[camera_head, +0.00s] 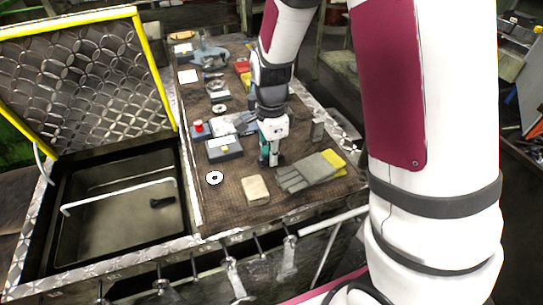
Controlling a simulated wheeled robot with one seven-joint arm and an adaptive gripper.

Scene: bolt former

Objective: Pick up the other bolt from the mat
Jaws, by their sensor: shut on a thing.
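The brown mat (228,205) covers the bench top. My gripper (269,162) points down close over the middle of the mat, between a blue box and a pair of grey gloves. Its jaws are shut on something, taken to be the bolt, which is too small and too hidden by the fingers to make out. I cannot tell whether the held thing touches the mat. No other bolt can be clearly made out on the mat.
A beige block (255,188), a white ring (214,178), grey gloves (305,174) and a blue box (224,148) lie around my gripper. An open bin (120,205) with a raised lid is at left.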

